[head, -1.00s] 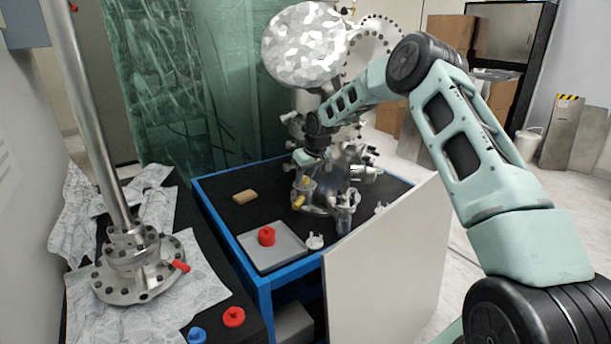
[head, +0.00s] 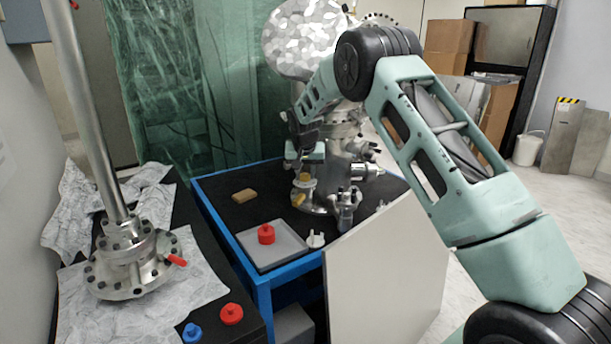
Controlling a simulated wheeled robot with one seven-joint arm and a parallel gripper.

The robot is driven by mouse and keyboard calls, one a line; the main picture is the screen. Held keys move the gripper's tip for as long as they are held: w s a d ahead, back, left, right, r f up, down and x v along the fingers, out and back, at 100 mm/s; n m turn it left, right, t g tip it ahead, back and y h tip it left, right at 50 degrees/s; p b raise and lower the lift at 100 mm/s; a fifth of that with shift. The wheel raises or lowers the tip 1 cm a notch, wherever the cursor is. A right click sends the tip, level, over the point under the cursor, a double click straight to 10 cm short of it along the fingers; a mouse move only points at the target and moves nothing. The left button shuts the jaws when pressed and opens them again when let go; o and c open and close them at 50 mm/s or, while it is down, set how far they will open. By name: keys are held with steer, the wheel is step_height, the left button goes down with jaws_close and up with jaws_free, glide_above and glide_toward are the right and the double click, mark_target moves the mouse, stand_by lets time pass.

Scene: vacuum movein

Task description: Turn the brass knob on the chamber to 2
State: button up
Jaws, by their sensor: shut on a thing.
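The metal chamber (head: 342,178) stands on the black-topped blue table, with several ports and fittings around it. The brass knob (head: 303,178) is on its near left side, small in the picture. A second brass-coloured piece (head: 298,200) sticks out just below it. My gripper (head: 304,169) comes down from above and is shut on the brass knob. The fingertips are small and partly hidden by the gripper body. Number marks and the knob's pointing direction are too small to read.
A grey tray (head: 285,257) with a red knobbed part (head: 266,234) lies in front of the chamber, beside a white fitting (head: 316,240). A tan block (head: 243,196) lies left. A pale panel (head: 385,270) leans at the table's right front. A tall metal post (head: 90,120) stands left.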

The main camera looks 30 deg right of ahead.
steer(key=shift+w+a+m+g+h, duration=0.1)
steer(key=shift+m+g+h, duration=0.5)
steer(key=shift+m, duration=1.3)
steer(key=o, duration=1)
steer(key=shift+c, duration=0.2)
steer(key=shift+r, duration=0.1)
steer(key=b+v, duration=0.1)
steer(key=v, duration=0.4)
steer(key=shift+a+r, duration=0.1)
steer(key=shift+a, duration=0.05)
steer(key=s+a+b, duration=0.2)
steer(key=s+a, duration=0.5)
steer(key=a, duration=0.2)
steer(key=shift+a+f, duration=0.2)
steer(key=shift+a, duration=0.1)
